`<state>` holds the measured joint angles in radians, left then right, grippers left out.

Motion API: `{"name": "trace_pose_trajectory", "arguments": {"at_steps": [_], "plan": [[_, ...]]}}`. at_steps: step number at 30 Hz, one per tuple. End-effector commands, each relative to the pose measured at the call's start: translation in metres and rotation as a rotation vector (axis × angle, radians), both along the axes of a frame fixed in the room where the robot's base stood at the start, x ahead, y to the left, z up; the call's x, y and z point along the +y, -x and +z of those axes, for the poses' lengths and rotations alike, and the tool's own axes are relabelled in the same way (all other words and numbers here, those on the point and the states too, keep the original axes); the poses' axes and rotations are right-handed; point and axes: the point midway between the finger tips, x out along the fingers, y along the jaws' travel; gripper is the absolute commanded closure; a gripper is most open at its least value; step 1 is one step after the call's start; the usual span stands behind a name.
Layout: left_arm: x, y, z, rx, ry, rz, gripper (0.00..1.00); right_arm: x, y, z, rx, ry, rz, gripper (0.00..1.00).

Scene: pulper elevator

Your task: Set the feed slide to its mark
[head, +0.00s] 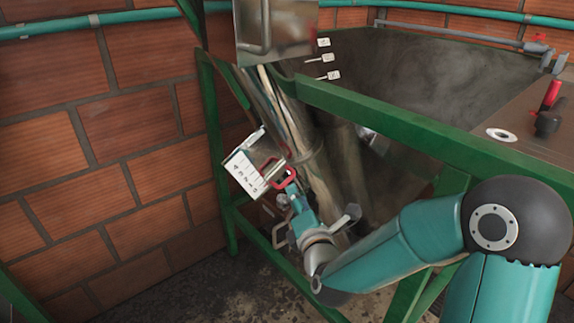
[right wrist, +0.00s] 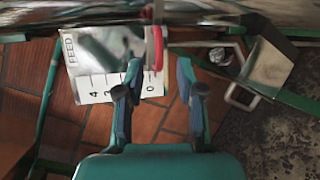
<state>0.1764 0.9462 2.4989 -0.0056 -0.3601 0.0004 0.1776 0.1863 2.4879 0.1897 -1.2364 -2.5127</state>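The feed slide's white scale plate (head: 244,174) is tilted beside the sloping metal chute, with numbers along its edge. In the right wrist view, the plate (right wrist: 96,86) reads FEED, with numbers including 4 and 0. A red handle (head: 279,177) sits at the plate's right side; in the right wrist view, the handle (right wrist: 158,45) stands near the 0 end. No separate target mark can be made out. My right gripper (head: 288,199) is just below the handle. In the right wrist view, its fingers (right wrist: 159,75) are apart and nothing is between the tips. My left gripper is out of view.
A green frame (head: 400,127) with a hopper rises above and right of my right arm. A metal pull handle (right wrist: 240,98) is right of my fingers. A red lever (head: 551,95) stands at the far right. A brick wall (head: 90,130) closes off the left.

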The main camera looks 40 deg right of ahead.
Motion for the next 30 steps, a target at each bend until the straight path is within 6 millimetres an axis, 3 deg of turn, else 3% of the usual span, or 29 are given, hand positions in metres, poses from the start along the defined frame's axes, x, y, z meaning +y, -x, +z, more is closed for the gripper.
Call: {"name": "trace_pose_trajectory", "arguments": {"at_steps": [6,12,25,30], "plan": [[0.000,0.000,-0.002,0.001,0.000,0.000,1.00,-0.018,-0.044,0.000,-0.002,0.001,-0.002,0.63],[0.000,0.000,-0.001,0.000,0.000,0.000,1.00,-0.027,-0.068,0.000,-0.003,0.001,0.001,0.63],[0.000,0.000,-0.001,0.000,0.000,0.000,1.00,-0.030,-0.077,0.000,-0.002,0.001,0.001,0.63],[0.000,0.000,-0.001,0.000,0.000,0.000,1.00,-0.029,-0.077,0.000,-0.002,0.001,0.001,0.91]]}}
